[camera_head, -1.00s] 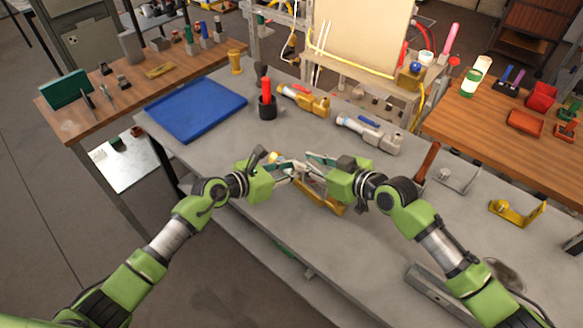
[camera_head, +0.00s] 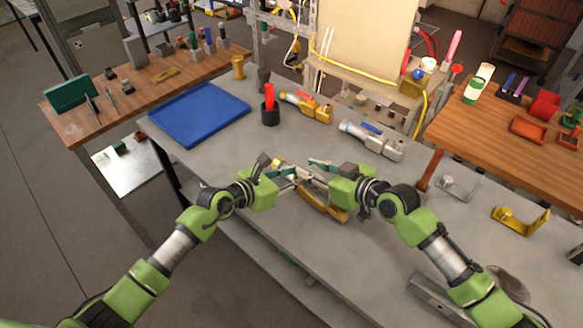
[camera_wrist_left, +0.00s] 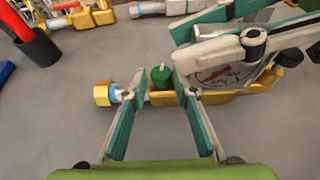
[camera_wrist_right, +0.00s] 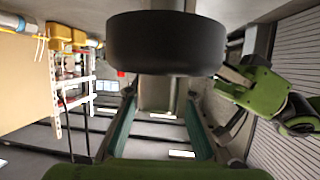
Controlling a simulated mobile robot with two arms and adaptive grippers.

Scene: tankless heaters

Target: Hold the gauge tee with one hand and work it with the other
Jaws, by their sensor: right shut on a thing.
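The gauge tee (camera_head: 325,208) has a long brass body, running from a brass nut at its far left end to the near right. In the left wrist view its brass nut (camera_wrist_left: 103,94), blue band, green knob (camera_wrist_left: 162,77) and round gauge dial (camera_wrist_left: 222,76) show. My right gripper (camera_head: 318,167) is shut on the gauge; the gauge's dark round casing (camera_wrist_right: 165,42) fills the top of the right wrist view. My left gripper (camera_head: 290,173) is open, its fingertips on either side of the green knob. I cannot tell whether they touch the tee.
A yellow bracket (camera_head: 520,220) stands at right. The bench front is mostly clear.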

